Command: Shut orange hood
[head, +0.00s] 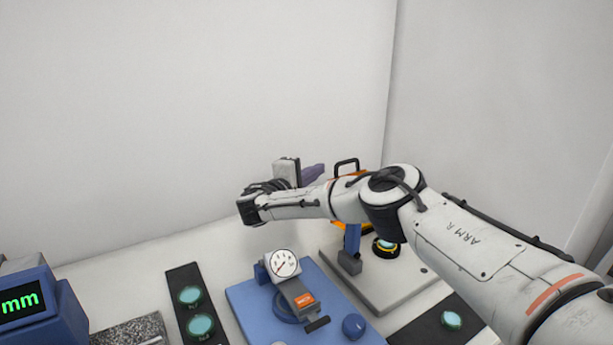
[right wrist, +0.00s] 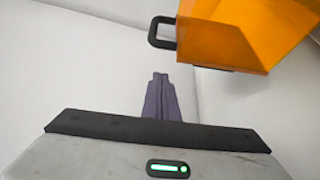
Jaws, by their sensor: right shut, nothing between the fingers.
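The orange hood (head: 361,172) is mostly hidden behind my right arm in the head view. Its black handle (head: 346,162) sticks up above the arm. In the right wrist view the hood (right wrist: 235,35) is at the upper right, raised and tilted with its underside edge showing, and its black handle (right wrist: 154,33) is on its left side. My right gripper (head: 316,171) has purple fingers, shut and empty. In the right wrist view the fingers (right wrist: 162,95) point up, left of and below the hood, apart from it. My left gripper is not in view.
Below my arm is the hood's grey base plate (head: 400,300) with a blue post (head: 352,240) and a round optic (head: 387,247). A blue plate (head: 245,305) with a dial gauge (head: 284,263) stands left of it. Dark trays (head: 183,279) hold green-rimmed discs. A display (head: 22,305) is at far left.

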